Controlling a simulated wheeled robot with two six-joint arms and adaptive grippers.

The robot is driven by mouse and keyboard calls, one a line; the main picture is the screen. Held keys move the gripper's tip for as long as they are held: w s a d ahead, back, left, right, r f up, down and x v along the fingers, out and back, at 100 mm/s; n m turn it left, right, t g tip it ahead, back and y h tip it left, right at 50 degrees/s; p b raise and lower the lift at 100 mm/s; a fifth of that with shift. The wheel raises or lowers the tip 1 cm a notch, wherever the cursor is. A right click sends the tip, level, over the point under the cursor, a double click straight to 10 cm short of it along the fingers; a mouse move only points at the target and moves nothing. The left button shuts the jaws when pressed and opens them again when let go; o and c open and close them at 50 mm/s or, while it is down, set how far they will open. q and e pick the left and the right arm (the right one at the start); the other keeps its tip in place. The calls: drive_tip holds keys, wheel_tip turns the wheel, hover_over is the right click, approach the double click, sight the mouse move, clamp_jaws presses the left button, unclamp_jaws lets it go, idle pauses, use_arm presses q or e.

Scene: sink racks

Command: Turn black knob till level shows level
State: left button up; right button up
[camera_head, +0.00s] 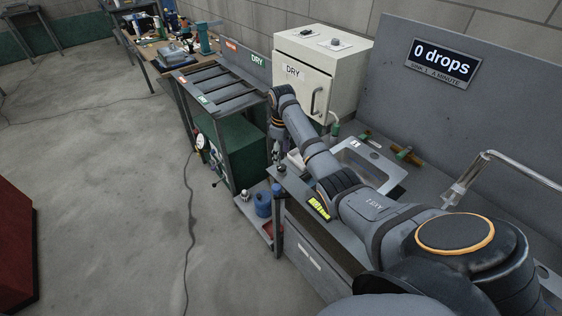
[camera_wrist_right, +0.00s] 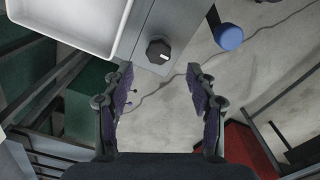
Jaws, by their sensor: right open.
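The black knob (camera_wrist_right: 158,50) shows in the right wrist view, on the grey edge of the bench beside a white tray. It has a pale mark on its face. My right gripper (camera_wrist_right: 160,82) is open, with the knob just beyond and between its fingertips and nothing held. My left gripper is out of view.
The sink (camera_head: 372,165) is behind my right arm. A white DRY cabinet (camera_head: 318,75) and a slatted rack (camera_head: 222,85) stand beyond. A display (camera_head: 444,62) reads "0 drops". A blue container (camera_head: 263,205) sits low beside the bench. The floor at left is mostly clear.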

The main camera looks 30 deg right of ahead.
sight(281, 167)
wheel_tip(281, 167, down, 6)
drive_tip(key=shift+w+r, duration=0.1)
drive_tip(key=shift+r, duration=0.15)
drive_tip(key=shift+f, duration=0.15)
drive_tip(key=shift+c, duration=0.3)
drive_tip(key=c, duration=1.1)
use_arm(q)
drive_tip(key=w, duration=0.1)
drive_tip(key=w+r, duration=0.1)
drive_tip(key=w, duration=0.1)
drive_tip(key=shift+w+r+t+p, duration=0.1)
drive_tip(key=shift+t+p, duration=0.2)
drive_tip(key=shift+p, duration=0.05)
